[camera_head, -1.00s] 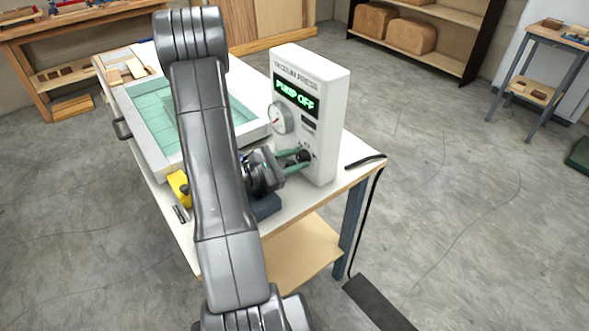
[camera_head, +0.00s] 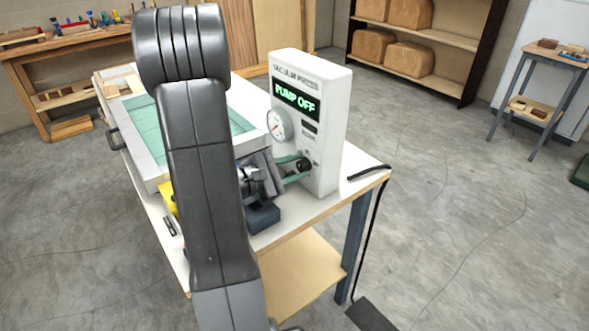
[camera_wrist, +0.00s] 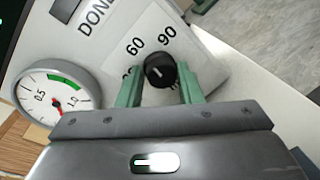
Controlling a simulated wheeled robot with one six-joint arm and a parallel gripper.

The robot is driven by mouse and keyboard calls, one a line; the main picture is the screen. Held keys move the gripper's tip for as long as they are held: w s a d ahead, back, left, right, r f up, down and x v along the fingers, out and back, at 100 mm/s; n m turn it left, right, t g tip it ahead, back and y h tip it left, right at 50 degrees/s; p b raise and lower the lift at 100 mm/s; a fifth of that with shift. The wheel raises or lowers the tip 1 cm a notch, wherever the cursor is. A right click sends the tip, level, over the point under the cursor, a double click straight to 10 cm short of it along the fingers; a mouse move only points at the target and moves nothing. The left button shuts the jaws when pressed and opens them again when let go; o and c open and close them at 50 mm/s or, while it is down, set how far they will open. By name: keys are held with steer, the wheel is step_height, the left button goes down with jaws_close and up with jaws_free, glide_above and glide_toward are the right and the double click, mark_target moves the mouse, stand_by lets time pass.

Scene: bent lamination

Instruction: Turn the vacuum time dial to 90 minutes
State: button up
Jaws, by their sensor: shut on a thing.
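The vacuum time dial (camera_wrist: 160,71) is a small black round knob on the white vacuum press box (camera_head: 325,130); it also shows in the head view (camera_head: 305,164). The numbers 60 and 90 stand above it in the wrist view, and another number at its left is partly hidden by a finger. A short pale mark shows on the knob face; I cannot tell exactly which number it points to. My gripper (camera_wrist: 161,88) has its green fingers on either side of the knob and is shut on it.
A round pressure gauge (camera_wrist: 55,92) sits beside the dial, and the box display (camera_head: 297,101) reads PUMP OFF. The press bed (camera_head: 140,122) lies left, partly behind my arm. A dark blue block (camera_head: 263,218) stands on the table below my gripper.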

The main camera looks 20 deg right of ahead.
steer(key=o, duration=1)
steer(key=shift+c, duration=0.2)
steer(key=shift+a, duration=0.1)
steer(key=v, duration=1.3)
steer(key=shift+a+b, duration=0.3)
steer(key=shift+b, duration=0.1)
